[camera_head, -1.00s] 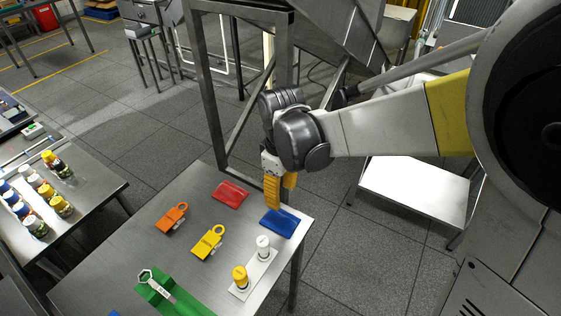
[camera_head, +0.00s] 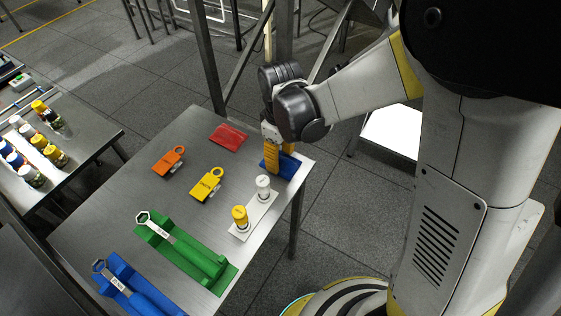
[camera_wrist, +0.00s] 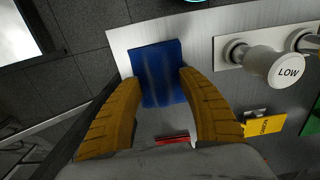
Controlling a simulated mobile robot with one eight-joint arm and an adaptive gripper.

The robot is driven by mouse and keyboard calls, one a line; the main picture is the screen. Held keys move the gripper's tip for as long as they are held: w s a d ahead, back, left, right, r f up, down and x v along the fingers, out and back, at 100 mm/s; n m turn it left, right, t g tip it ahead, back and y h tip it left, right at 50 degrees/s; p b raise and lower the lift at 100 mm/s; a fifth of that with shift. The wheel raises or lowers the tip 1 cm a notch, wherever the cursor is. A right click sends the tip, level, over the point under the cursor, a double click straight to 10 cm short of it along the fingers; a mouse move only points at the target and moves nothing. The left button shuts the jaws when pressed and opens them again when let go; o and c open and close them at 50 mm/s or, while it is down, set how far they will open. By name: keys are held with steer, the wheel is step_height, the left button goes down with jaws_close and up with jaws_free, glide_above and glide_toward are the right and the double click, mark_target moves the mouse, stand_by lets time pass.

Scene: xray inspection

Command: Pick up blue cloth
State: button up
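The blue cloth (camera_head: 287,167) lies flat near the right corner of the metal table (camera_head: 130,215). In the wrist view the blue cloth (camera_wrist: 158,75) lies between the two yellow fingers. My gripper (camera_head: 279,168) points down at the cloth, with its fingertips low over it or at it. In the wrist view my gripper (camera_wrist: 157,88) is open, with one finger on each side of the cloth. I cannot tell whether the fingertips touch the cloth or the table.
A red cloth (camera_head: 229,137) lies to the left. A white holder with a white-capped (camera_head: 263,187) and a yellow-capped piece (camera_head: 240,214) stands close in front. Yellow (camera_head: 207,185) and orange tags (camera_head: 169,161) and a green wrench holder (camera_head: 185,255) are further left.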

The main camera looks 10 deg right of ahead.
mark_target(281, 157)
jaws_close()
steer(key=shift+r, duration=0.15)
steer(key=shift+r, duration=0.25)
step_height(281, 157, up, 4)
steer(key=shift+d+r+p, duration=0.1)
steer(key=shift+p, duration=1.1)
steer(key=s+d+r+p, duration=0.3)
steer(key=s+d+r, duration=0.3)
steer(key=d, duration=0.3)
steer(key=shift+s, duration=0.5)
steer(key=c, duration=0.9)
jaws_free()
steer(key=shift+d, duration=0.1)
jaws_close()
